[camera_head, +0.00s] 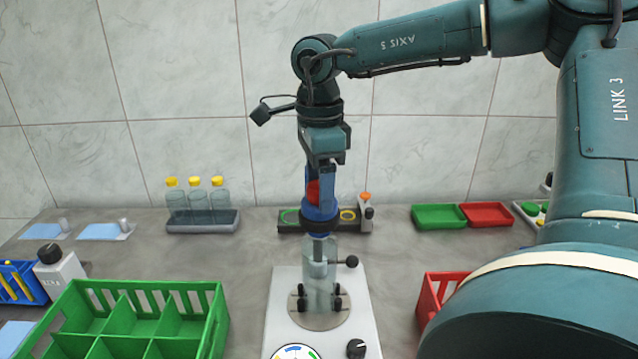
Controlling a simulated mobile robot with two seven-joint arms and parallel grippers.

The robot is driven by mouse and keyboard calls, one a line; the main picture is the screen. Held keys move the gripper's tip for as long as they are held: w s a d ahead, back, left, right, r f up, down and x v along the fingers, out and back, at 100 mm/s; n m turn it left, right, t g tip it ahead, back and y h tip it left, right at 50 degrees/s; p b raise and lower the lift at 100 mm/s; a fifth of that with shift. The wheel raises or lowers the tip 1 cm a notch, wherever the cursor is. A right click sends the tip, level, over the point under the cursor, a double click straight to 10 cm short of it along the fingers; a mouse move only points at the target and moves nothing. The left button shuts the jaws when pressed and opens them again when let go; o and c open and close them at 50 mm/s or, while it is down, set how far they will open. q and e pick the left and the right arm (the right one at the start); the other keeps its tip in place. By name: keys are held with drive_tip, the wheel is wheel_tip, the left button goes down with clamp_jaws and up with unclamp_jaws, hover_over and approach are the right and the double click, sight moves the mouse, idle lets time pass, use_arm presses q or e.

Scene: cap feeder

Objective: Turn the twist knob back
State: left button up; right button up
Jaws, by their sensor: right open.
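My right gripper (325,190) points straight down at the centre, its fingers on either side of a red part (312,191). I cannot tell whether they touch it. Just below is a blue piece (320,212) with a dark ring under it, above a clear upright cylinder (319,285) on a pale base plate (280,325). A black knob (351,262) sticks out from the cylinder's right side. Another black knob (356,348) sits on the plate near a coloured dial (296,353). Which one is the twist knob is not clear. My left gripper is out of view.
A green divided crate (218,318) stands front left, beside a white box with a black knob (49,253). A rack (190,226) holds yellow-capped bottles. Green (438,217) and red (487,215) trays lie back right. A red crate (428,298) is partly hidden by my arm.

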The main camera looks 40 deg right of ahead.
drive_tip(key=shift+r+p, duration=1.15)
drive_tip(key=shift+r, duration=0.55)
wheel_tip(320, 180, up, 2)
drive_tip(key=shift+p, duration=0.7)
drive_tip(key=shift+r+p, duration=0.6)
drive_tip(key=shift+r, duration=0.25)
drive_tip(key=shift+f, duration=0.1)
